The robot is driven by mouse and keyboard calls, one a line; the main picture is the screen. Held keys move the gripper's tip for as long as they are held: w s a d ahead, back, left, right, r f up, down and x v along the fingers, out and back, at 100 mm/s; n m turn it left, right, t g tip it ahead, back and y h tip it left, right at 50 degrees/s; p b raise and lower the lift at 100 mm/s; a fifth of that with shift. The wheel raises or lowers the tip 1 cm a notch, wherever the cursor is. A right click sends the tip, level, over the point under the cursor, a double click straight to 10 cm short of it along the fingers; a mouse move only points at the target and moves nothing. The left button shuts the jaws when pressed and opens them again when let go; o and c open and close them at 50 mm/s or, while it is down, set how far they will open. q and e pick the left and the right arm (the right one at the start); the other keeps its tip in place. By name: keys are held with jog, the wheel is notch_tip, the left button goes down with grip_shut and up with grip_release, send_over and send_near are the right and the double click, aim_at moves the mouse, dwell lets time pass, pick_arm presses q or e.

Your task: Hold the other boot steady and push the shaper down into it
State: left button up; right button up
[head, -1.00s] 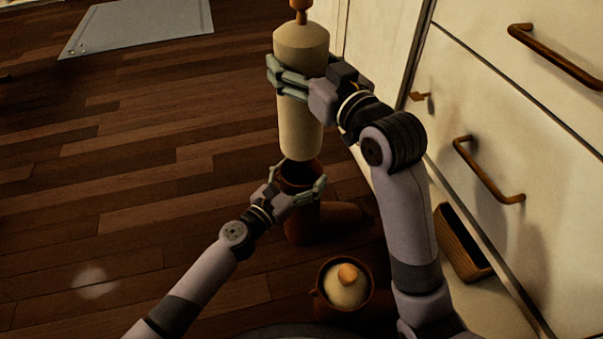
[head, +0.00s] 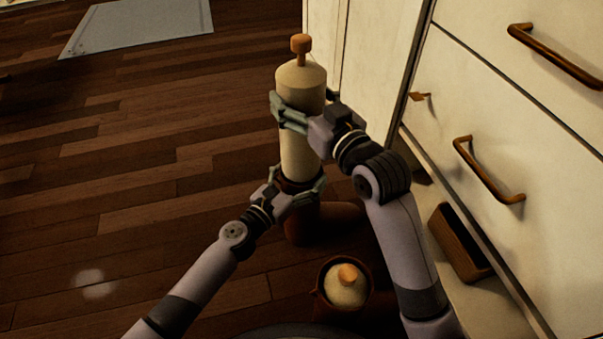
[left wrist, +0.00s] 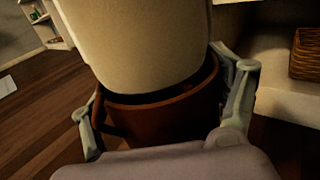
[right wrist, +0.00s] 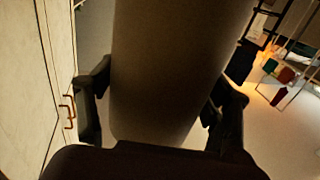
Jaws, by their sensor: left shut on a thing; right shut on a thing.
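A brown boot (head: 304,224) stands on the floor with its toe to the right. My left gripper (head: 298,190) is shut around its shaft near the top; the left wrist view shows the boot's rim (left wrist: 160,118) between the fingers. A cream shaper (head: 299,152) with an orange-brown knob stands upright over the boot, its lower end in the opening. A dark gap shows between shaper and rim in the left wrist view. My right gripper (head: 291,113) is shut around the shaper's upper body, also seen in the right wrist view (right wrist: 165,65). The shaper's bottom is hidden.
Another boot (head: 322,302) stands nearer, with a shaper (head: 346,288) sunk in it and its knob showing. A white cabinet (head: 470,110) with bronze handles is close on the right. A brown basket (head: 459,243) sits low beside it.

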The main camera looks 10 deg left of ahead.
jog(key=shift+f, duration=0.35)
jog(key=o, duration=1.7)
jog(key=shift+f, duration=0.1)
jog(key=v, duration=1.2)
jog(key=shift+d, duration=0.1)
pick_arm(q)
jog(key=o, duration=1.6)
